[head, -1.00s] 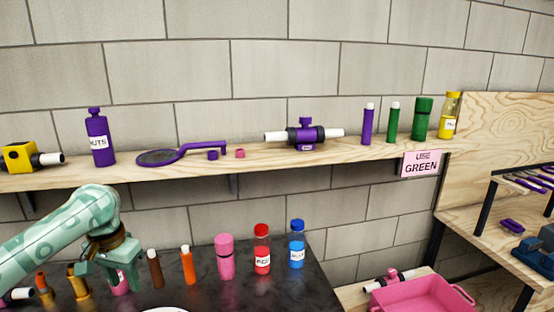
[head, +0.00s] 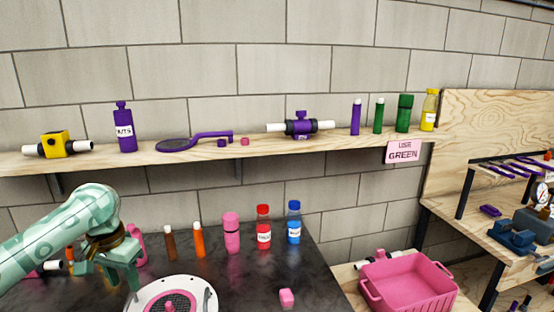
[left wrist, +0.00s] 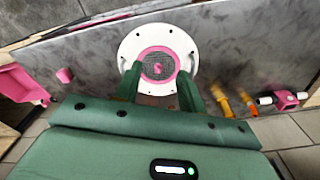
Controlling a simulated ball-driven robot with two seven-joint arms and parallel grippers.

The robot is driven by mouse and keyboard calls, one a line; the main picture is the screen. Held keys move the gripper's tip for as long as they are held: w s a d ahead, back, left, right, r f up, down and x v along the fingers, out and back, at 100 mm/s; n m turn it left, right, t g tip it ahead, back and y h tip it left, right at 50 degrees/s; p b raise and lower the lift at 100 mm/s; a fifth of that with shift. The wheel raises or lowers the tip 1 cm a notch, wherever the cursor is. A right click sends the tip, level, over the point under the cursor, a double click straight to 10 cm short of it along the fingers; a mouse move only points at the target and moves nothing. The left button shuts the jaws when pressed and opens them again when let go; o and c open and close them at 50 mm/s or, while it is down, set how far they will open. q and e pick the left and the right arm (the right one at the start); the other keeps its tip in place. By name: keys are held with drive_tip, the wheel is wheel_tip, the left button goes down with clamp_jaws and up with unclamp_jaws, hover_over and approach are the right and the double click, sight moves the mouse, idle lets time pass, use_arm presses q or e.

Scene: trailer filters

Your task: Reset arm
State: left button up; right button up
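My left gripper (head: 108,280) is held above the left part of the dark counter (head: 325,272) in the head view. In the left wrist view its two green fingers (left wrist: 160,92) are spread apart with nothing between them. Beyond them on the counter is a white round plate (left wrist: 128,45) with a pink ring and a dark mesh middle. The plate also shows at the bottom of the head view (head: 207,294), right of the gripper. My right gripper is in neither view.
A pink cube (head: 286,298) lies right of the plate. Several bottles and tubes, including a red bottle (head: 263,228), stand along the counter's back. A wooden shelf (head: 350,142) above holds more parts. A pink bin (head: 410,285) stands at the right.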

use_arm(q)
drive_tip(key=s+d+f+m+t+h, duration=0.1)
drive_tip(key=s+d+f+m+t, duration=0.15)
drive_tip(key=s+d+f, duration=0.4)
drive_tip(key=s+d+f+m+t, duration=0.1)
drive_tip(key=s+d+f+m, duration=0.3)
drive_tip(key=d+f, duration=0.5)
drive_tip(key=s+a+r+n+t+y, duration=0.1)
drive_tip(key=s+a+y, duration=0.2)
drive_tip(key=s+a, duration=0.45)
drive_tip(key=s+a+r+t+y, duration=0.2)
drive_tip(key=s+a+y, duration=0.15)
drive_tip(key=s, duration=0.75)
drive_tip(key=s+d+f+g+h+b, duration=0.2)
drive_tip(key=f, duration=1.3)
drive_tip(key=s+d+f+g+h+b, duration=0.1)
drive_tip(key=d+f+h+b, duration=0.15)
drive_tip(key=f, duration=1.15)
drive_tip(key=s+f+n+g+h+b, duration=0.1)
drive_tip(key=s+f+n+g+b, duration=0.2)
drive_tip(key=s+f, duration=1.9)
drive_tip(key=shift+s+a+f+n+g+b, duration=0.35)
drive_tip(key=shift+s+g+b, duration=0.15)
drive_tip(key=shift+b, duration=0.75)
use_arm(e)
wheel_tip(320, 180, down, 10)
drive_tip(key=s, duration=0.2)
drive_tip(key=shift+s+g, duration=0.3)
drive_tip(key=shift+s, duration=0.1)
